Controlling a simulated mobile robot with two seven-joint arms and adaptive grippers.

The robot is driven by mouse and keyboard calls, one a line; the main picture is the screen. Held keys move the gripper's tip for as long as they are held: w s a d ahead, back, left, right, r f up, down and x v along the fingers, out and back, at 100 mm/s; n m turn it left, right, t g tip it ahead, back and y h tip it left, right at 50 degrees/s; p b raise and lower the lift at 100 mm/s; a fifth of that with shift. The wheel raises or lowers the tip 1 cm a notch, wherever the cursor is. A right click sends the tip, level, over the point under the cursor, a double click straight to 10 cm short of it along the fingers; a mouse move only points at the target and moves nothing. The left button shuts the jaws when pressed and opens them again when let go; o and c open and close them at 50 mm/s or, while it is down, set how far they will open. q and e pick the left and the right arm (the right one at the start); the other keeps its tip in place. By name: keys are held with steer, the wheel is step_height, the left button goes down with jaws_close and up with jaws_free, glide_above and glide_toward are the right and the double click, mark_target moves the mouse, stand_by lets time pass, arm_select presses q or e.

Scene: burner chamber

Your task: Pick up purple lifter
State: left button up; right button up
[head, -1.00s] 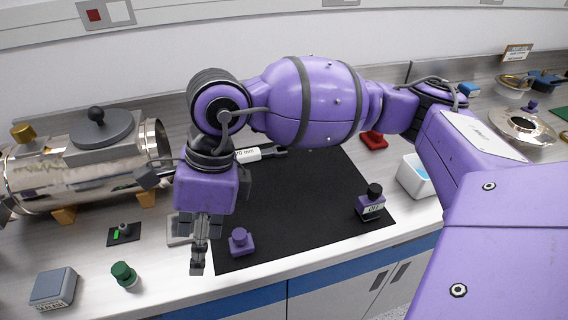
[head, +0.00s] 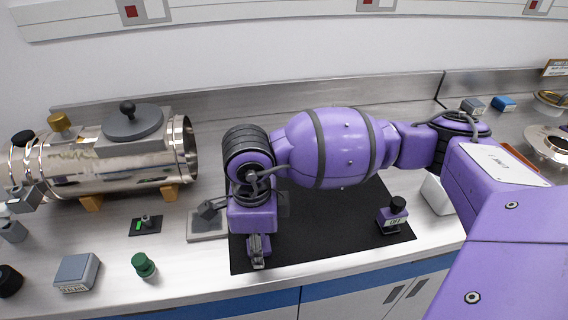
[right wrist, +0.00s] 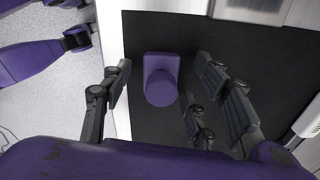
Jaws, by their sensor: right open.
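The purple lifter (right wrist: 161,79), a small block with a round knob, stands on the black mat (head: 320,235) near its front edge. In the right wrist view it lies between the spread fingers of my right gripper (right wrist: 158,84), with one finger to its left and two to its right. I cannot tell whether they touch it. In the head view my right gripper (head: 258,256) points down over the mat's front left corner and hides the lifter. My left gripper is not in view.
A purple block with a black knob and a label (head: 394,215) stands on the mat's right side. A steel chamber (head: 110,165), a green knobbed piece (head: 143,265) and a grey box (head: 77,271) are to the left. A white tub (head: 437,193) is at the right.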

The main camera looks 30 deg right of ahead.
steer(key=shift+w, duration=0.1)
steer(key=shift+c, duration=1.3)
steer(key=c, duration=1)
steer(key=shift+r, duration=0.15)
